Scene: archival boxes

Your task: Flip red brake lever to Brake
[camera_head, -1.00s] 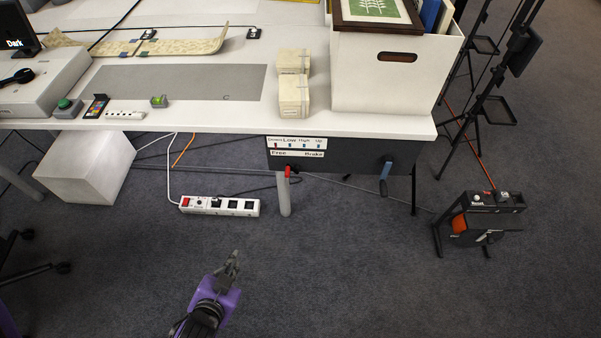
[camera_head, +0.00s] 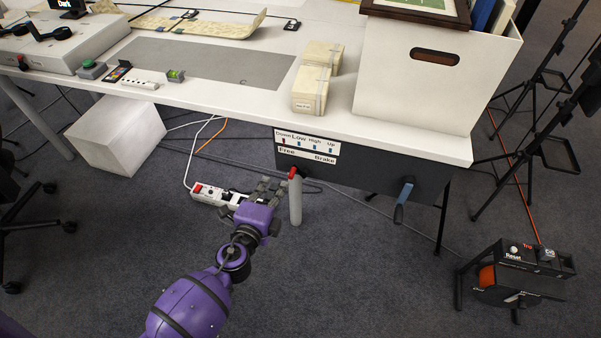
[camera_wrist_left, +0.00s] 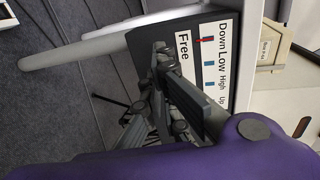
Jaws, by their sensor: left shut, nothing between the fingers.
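The red brake lever (camera_head: 292,173) sticks out from the dark panel under the table's front edge, at the Free end of the Free/Brake label (camera_head: 307,155). My left gripper (camera_head: 270,185) is shut and empty, just left of the lever and slightly below it in the head view. I cannot tell whether it touches the lever. In the left wrist view the shut fingers (camera_wrist_left: 160,62) lie in front of the dark panel beside the Free label (camera_wrist_left: 184,52). The lever cannot be made out there, and the Brake end is hidden. My right gripper is not in view.
A blue-handled crank (camera_head: 404,198) hangs from the panel to the right. A grey table leg (camera_head: 295,205) stands below the lever. A power strip (camera_head: 212,194) lies on the floor behind my gripper. A black reel unit (camera_head: 515,275) stands at the right.

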